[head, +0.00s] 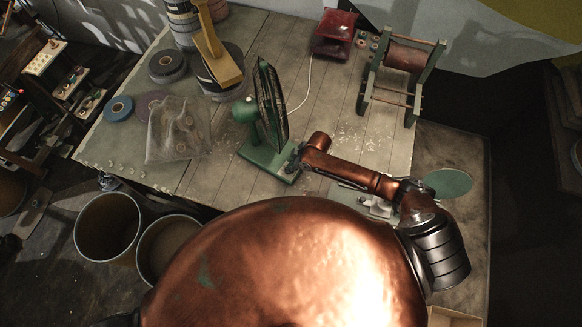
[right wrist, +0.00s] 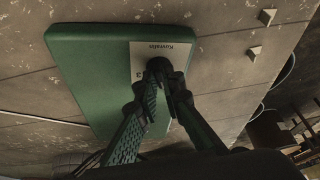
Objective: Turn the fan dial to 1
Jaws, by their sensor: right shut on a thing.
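A green desk fan (head: 264,106) stands on the wooden table, its round head seen nearly edge-on. Its green base (head: 262,158) rests on the tabletop, and the base also fills the left of the right wrist view (right wrist: 85,75). A dark dial (right wrist: 158,64) sits on a white label (right wrist: 180,50) with printed lettering and a 3 visible beside my fingers. My right gripper (head: 292,162) is at the base's right end. In the right wrist view its two fingers (right wrist: 164,80) are shut on the dial. The dial's pointer is hidden. My left gripper is not in view.
A clear plastic bag (head: 178,130) lies left of the fan, with tape rolls (head: 118,109) beyond it. A wooden-framed spool stand (head: 402,70) and a red device (head: 334,34) stand at the back right. Two buckets (head: 107,225) are on the floor below the table's front edge.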

